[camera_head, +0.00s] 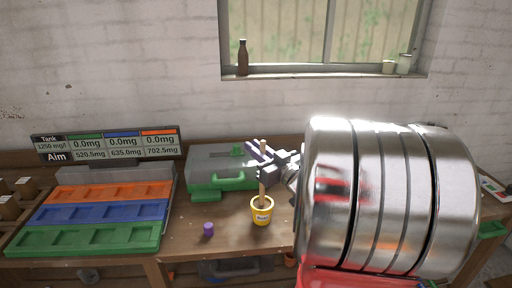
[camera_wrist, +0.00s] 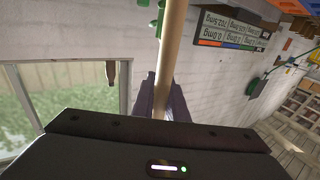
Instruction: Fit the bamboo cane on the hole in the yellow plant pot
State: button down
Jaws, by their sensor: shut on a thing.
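The bamboo cane (camera_head: 262,189) stands nearly upright in my gripper (camera_head: 265,164), with a short piece showing above the fingers. It also shows in the wrist view (camera_wrist: 171,45), running up from between the dark fingers (camera_wrist: 163,98). My gripper is shut on the cane. The yellow plant pot (camera_head: 261,217) stands on the wooden bench directly below the gripper. The cane's lower end meets the pot's top in the picture. I cannot tell whether it is in the hole or in front of it; the hole is not clear.
A small purple cylinder (camera_head: 208,229) stands left of the pot. A grey and green case (camera_head: 222,180) lies behind. Orange, blue and green trays (camera_head: 84,237) fill the left, below a readout board (camera_head: 110,145). My arm hides the right of the bench.

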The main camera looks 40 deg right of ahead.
jog(key=shift+f, duration=0.7)
jog(key=c, duration=1.7)
grip_release()
jog(key=shift+o, duration=0.2)
jog(key=shift+s, duration=0.15)
jog(key=s+a, duration=0.1)
jog(key=s, duration=1.2)
jog(key=shift+s+a+f, duration=0.2)
jog(key=shift+s+f, duration=0.05)
jog(key=shift+f, duration=0.05)
jog(key=shift+w, duration=0.15)
